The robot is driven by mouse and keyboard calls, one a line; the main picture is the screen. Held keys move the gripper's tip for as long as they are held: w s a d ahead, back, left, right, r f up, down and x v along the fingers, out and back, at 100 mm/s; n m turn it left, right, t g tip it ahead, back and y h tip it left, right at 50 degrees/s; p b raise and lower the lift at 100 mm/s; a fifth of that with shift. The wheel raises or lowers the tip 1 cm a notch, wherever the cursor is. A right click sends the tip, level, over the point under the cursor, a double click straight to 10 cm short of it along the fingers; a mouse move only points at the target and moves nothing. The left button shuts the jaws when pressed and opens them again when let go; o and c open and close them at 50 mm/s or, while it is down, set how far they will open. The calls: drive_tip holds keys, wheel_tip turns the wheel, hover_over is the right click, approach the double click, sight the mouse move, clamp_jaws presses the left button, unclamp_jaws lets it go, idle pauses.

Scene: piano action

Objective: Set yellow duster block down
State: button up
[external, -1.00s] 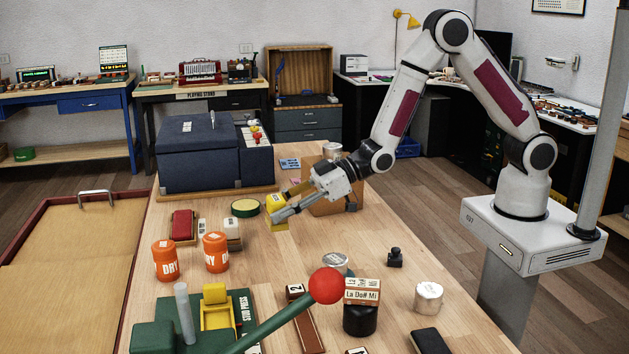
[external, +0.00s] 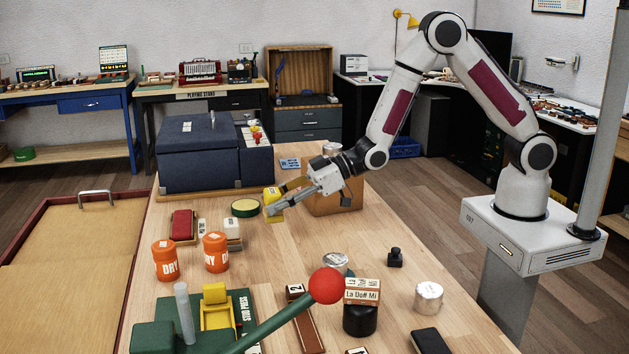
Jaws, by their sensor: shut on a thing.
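The yellow duster block (external: 272,197) is at the far middle of the wooden table (external: 290,260), just right of a round green-rimmed tin (external: 245,208). My gripper (external: 278,206) reaches in from the right and is shut on the block. The block is tilted a little. Its lower part is close to the table top, and I cannot tell whether it touches. The fingers hide part of the block.
A red-topped block (external: 183,226), a white block (external: 232,232) and two orange DRY tins (external: 215,252) stand to the left. Bare table lies in front of the gripper.

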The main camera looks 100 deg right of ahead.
drive_tip(key=w+d, duration=0.3)
drive_tip(key=d, duration=0.7)
drive_tip(key=shift+d+r, duration=0.35)
drive_tip(key=shift+r, duration=0.1)
drive_tip(key=shift+f, duration=3.15)
drive_tip(key=shift+f, duration=1.85)
drive_tip(key=shift+f, duration=0.2)
drive_tip(key=o, duration=1.1)
